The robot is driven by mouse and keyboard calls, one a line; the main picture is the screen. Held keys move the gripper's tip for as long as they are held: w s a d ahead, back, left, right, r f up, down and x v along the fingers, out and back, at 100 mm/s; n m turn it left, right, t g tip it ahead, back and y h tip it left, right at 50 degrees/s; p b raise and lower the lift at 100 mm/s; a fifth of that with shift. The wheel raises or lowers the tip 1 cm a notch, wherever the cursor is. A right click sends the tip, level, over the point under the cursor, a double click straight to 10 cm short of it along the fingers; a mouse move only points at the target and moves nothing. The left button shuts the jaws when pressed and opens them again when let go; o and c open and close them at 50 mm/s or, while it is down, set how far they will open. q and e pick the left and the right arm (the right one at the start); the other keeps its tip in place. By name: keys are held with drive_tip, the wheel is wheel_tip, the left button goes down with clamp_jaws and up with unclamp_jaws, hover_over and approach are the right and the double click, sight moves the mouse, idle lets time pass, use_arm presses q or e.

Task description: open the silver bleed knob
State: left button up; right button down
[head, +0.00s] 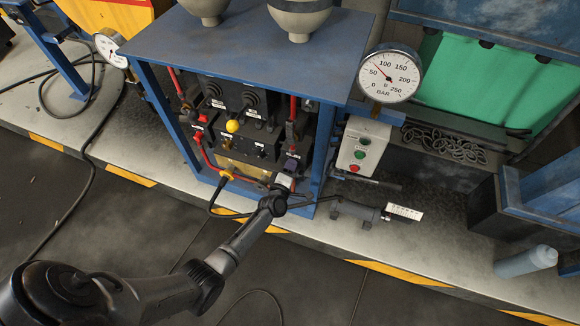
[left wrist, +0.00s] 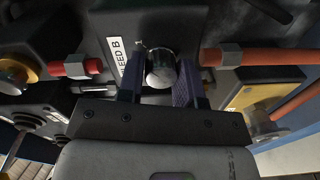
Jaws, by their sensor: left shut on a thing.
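The silver bleed knob (left wrist: 160,68) shows in the left wrist view as a round metal cap on a dark block, beside a white label (left wrist: 117,57) reading "LEED B", partly cut off. My left gripper (left wrist: 161,76) has its two purple-grey fingers on either side of the knob and is shut on it. In the head view my left gripper (head: 291,164) reaches the lower right of the blue frame, and it hides the knob there. How far the knob is turned cannot be told. My right gripper is not in view.
Red pipes with metal nuts (left wrist: 228,55) run close on both sides of the gripper. The blue frame's post (head: 328,140) and a push-button box (head: 362,145) stand right of it. A yellow knob (head: 232,126) is up and left. A pressure gauge (head: 390,74) stands at the upper right.

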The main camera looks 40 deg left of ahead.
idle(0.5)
use_arm(q)
drive_tip(key=o, duration=0.9)
drive_tip(key=shift+o, duration=0.2)
drive_tip(key=p+v, duration=0.4)
drive_tip(key=v, duration=1)
drive_tip(key=shift+p, duration=0.4)
